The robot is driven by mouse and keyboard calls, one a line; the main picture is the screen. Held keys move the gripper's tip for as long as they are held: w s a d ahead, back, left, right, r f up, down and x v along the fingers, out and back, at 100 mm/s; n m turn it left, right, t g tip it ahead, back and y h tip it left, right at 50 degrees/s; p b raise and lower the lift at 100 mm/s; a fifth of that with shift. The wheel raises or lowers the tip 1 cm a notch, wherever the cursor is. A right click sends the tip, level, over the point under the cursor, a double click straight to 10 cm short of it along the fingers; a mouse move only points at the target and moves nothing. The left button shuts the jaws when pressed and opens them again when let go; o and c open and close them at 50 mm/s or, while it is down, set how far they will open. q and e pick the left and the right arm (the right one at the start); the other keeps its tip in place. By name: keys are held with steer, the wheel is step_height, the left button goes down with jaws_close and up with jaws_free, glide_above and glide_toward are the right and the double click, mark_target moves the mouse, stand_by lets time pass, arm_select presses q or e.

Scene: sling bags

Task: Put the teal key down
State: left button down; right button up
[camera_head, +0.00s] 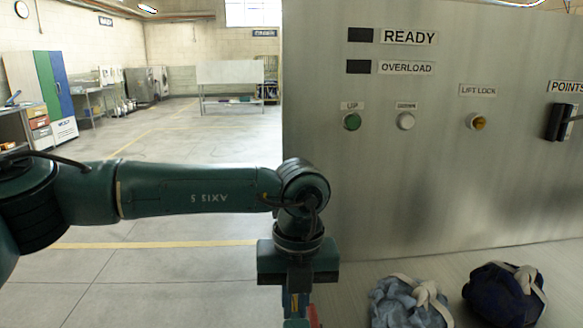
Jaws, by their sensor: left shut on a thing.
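My left arm comes in from the left, and its gripper (297,308) points straight down at the bottom edge of the head view. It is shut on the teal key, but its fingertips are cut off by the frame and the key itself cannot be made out. Small blue, yellow and red parts show at the gripper's lower end. My right gripper is out of view.
Open floor is left.

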arm_select(q)
steer(key=s+a+f+n, duration=0.2)
steer(key=a+n, duration=0.4)
steer(key=n, duration=0.5)
steer(key=s+a+f+n, duration=0.1)
steer(key=a+f+n, duration=0.3)
steer(key=a+n, duration=0.3)
steer(key=s+a+f+n, duration=0.2)
steer(key=a+n, duration=0.5)
steer(key=n, duration=1)
steer(key=shift+s+f+h, duration=0.35)
steer(key=shift+f+h, duration=0.05)
steer(key=shift+f, duration=0.2)
